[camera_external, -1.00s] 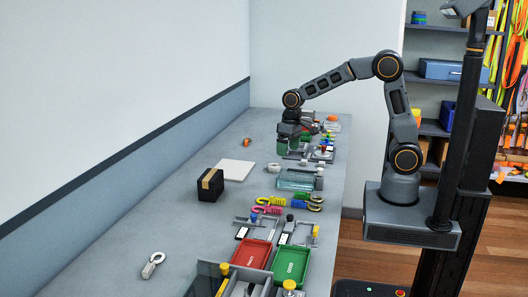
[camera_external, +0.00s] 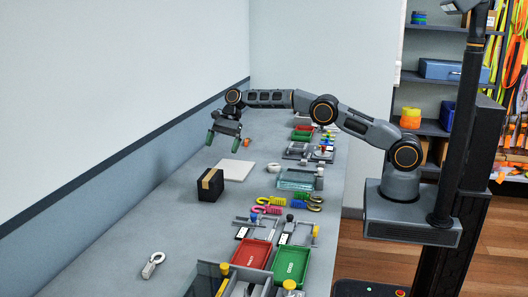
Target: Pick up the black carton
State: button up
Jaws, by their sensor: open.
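The black carton (camera_external: 207,188) stands upright on the grey bench, left of its middle, with a tan tape strip over its top and down one side. My gripper (camera_external: 223,142) hangs above the bench, farther back than the carton and apart from it. Its two green-tipped fingers are spread wide, with nothing seen between them.
A flat white sheet (camera_external: 234,170) lies just behind the carton. Right of it are a glass tray (camera_external: 296,179) and coloured coils (camera_external: 269,209). A red tray (camera_external: 252,253) and a green tray (camera_external: 291,264) are nearer. The bench left of the carton is mostly clear.

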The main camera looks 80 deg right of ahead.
aim_at(212, 174)
jog(key=x, duration=0.7)
jog(key=shift+w+a+f+p, duration=0.1)
jog(key=shift+a+f+p, duration=0.15)
jog(key=shift+f+p, duration=0.05)
jog(key=shift+p+x, duration=0.85)
jog(key=shift+x, duration=1.8)
jog(key=shift+a+r, duration=0.1)
jog(key=c, duration=1.1)
